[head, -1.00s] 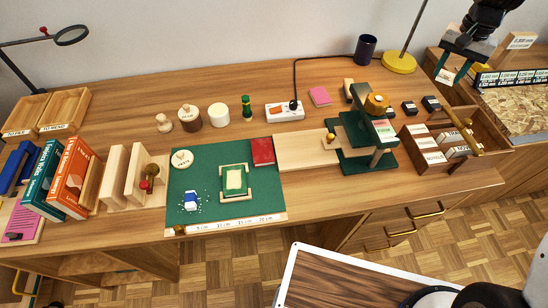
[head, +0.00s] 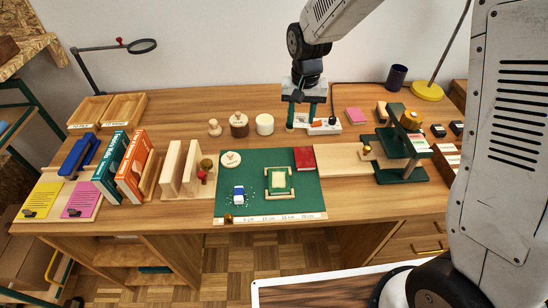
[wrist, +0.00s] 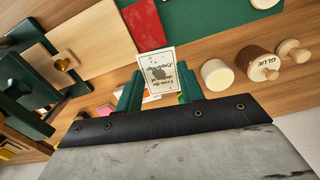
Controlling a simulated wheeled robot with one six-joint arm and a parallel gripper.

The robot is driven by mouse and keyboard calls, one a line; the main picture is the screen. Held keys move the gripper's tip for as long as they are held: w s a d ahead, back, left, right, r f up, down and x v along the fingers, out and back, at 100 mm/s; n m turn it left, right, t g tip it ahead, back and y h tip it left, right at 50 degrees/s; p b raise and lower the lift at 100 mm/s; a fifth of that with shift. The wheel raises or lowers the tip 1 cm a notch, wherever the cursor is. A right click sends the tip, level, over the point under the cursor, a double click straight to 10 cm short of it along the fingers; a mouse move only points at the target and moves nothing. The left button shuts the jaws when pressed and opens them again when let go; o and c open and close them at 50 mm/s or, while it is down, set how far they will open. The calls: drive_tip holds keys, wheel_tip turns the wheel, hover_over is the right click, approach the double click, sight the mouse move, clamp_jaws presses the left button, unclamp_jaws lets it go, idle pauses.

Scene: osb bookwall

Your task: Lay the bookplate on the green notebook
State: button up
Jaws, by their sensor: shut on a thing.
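The bookplate (wrist: 158,70), a small white card with dark print, is held at the tips of my gripper (wrist: 160,90) in the wrist view. In the head view my gripper (head: 309,112) points down over the back of the desk, near the power strip; the card is hard to make out there. The green notebook (head: 268,181) lies in a light wooden cradle on the green mat, in front of and left of my gripper. A cream patch covers most of its top. The gripper is apart from the notebook.
The green cutting mat (head: 257,207) also holds a red book (head: 304,158), a round paste pot (head: 231,159) and a blue-white eraser (head: 238,194). A glue pot (head: 238,125) and white cylinder (head: 264,124) stand behind it. The green press (head: 403,145) is at right.

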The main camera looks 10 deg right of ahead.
drive_tip(key=n, duration=0.1)
hover_over(279, 180)
drive_tip(key=f, duration=0.3)
drive_tip(key=shift+w+f, duration=0.2)
drive_tip(key=shift+f, duration=0.2)
drive_tip(key=shift+s+f, duration=0.15)
drive_tip(key=shift+f, duration=2.75)
drive_tip(key=shift+s, duration=0.1)
drive_tip(key=shift+f, duration=0.35)
drive_tip(key=o, duration=1.2)
drive_tip(key=shift+c, duration=0.2)
